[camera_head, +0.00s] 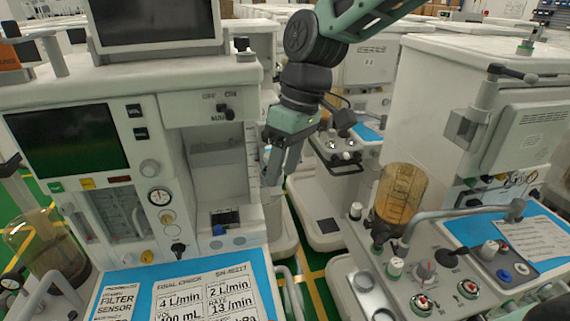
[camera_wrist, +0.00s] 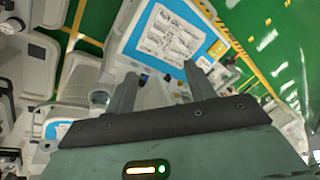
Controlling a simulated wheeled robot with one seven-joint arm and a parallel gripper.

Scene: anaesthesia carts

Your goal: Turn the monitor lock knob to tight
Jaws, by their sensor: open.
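My gripper (camera_head: 270,174) hangs pointing down in the gap just right of the left cart (camera_head: 222,85), empty. In the wrist view, my gripper (camera_wrist: 160,78) has its two fingers apart with nothing between them. A dark monitor (camera_head: 155,22) stands on top of the left cart. A small dark knob-like part (camera_head: 243,45) sits at the right of its base, up and left of my gripper. I cannot tell whether this is the lock knob, nor its setting. Another monitor (camera_head: 530,133), seen from behind, hangs on an arm with a black handle (camera_head: 505,71) at the right cart.
The left cart's worktop carries a blue-edged check card (camera_head: 185,295). The right cart has an amber canister (camera_head: 400,195), a curved grey tube (camera_head: 450,213) and several knobs. More carts stand close behind my arm. Green floor (camera_head: 318,290) shows in the narrow gap between carts.

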